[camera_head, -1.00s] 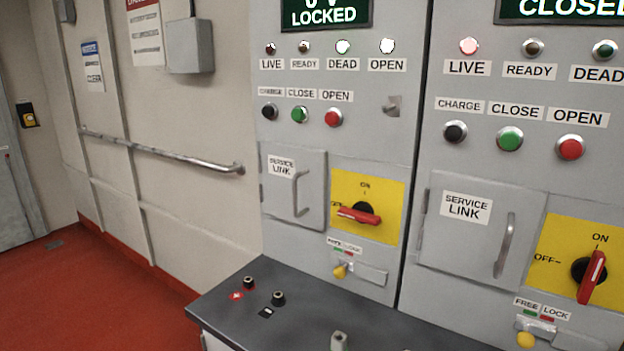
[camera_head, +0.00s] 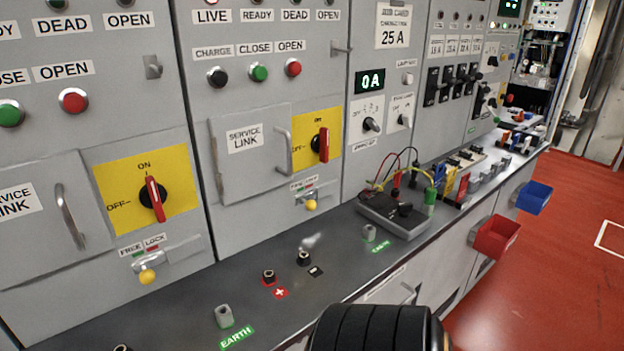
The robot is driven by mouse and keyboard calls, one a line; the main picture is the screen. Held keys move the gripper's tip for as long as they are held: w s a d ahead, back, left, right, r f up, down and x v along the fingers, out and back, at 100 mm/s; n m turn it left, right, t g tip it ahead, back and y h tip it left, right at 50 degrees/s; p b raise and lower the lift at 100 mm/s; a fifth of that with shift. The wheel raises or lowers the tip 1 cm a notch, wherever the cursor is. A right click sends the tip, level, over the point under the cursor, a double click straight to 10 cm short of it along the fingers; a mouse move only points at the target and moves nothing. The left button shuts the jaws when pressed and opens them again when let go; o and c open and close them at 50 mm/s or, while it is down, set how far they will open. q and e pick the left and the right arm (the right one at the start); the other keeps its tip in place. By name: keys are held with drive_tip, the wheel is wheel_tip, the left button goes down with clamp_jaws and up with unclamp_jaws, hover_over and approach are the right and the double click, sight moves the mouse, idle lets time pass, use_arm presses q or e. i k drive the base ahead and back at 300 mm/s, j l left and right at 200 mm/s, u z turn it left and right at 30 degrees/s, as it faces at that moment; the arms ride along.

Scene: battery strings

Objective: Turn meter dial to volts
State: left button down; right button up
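A dark box-shaped meter (camera_head: 388,222) lies on the grey bench at the centre right. A black dial (camera_head: 405,209) sits on its top. The dial's pointer and markings are too small to read. Red, black and yellow-green leads run near the meter's back edge. Neither gripper shows. A black ribbed cylinder at the bottom edge appears to be part of my arm, in front of the bench's near edge.
Grey cabinets with red switches on yellow plates (camera_head: 318,150) stand behind the bench (camera_head: 190,290). An earth post (camera_head: 369,232) stands just left of the meter. A red bin (camera_head: 496,236) and a blue bin (camera_head: 534,197) hang on the bench front. Red floor is clear at right.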

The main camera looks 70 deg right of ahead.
sight(404, 209)
drive_tip(key=z, duration=2.8)
